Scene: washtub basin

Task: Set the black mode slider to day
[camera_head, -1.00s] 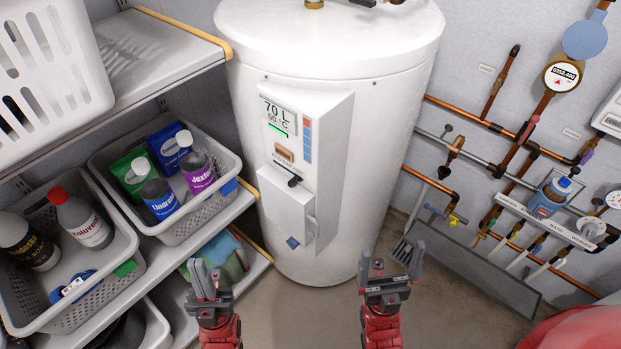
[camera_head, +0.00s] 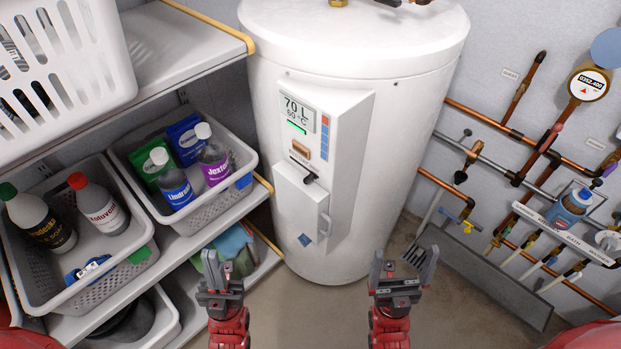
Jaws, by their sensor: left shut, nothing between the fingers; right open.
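The black mode slider (camera_head: 311,178) is a small dark knob on the front panel (camera_head: 340,120) of a white boiler tank (camera_head: 265,90). It sits below the display (camera_head: 299,113) and a brown button (camera_head: 300,150), just above a white box with a handle. Its marking is too small to read. My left gripper (camera_head: 218,272) is shut and empty, in front of the lower shelf, below and left of the slider. My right gripper (camera_head: 402,265) is open and empty, below and right of the slider. Both are apart from the tank.
Shelves (camera_head: 225,205) with bins of bottles stand at left, close to my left gripper. Copper pipes (camera_head: 480,115) with valves and a gauge (camera_head: 588,85) line the right wall. A grey panel (camera_head: 490,275) leans there. The floor before the tank is clear.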

